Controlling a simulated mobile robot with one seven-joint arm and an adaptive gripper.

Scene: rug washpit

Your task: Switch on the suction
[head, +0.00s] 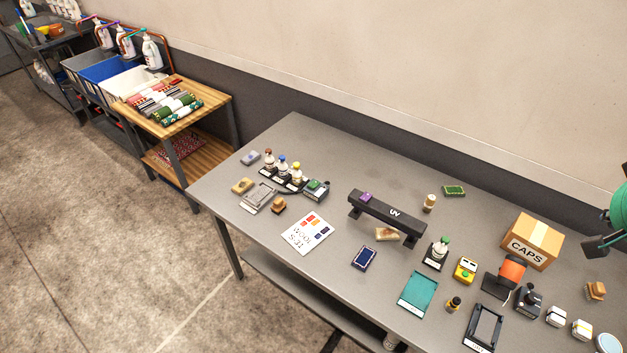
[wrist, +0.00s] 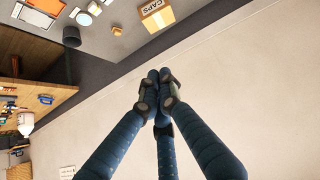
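No part marked as suction can be read. A small yellow box with a green button on top (head: 465,270) stands on the grey table, right of the middle. A small black device with a knob on top (head: 528,300) stands to its right, and a dark device with a green top (head: 317,189) sits near the table's left end. I cannot tell which of these, if any, belongs to the suction. My gripper (wrist: 160,80) shows in the wrist view with its dark blue fingers brought together at the tips. Nothing shows between them, and it points towards bare wall, apart from the table things.
The grey table (head: 300,135) carries a black UV bridge (head: 390,213), a CAPS carton (head: 531,242), an orange roll on a stand (head: 511,273) and a teal tray (head: 418,294). A teal round thing with a dark end (head: 618,205) hangs over the right edge. Floor at left is clear.

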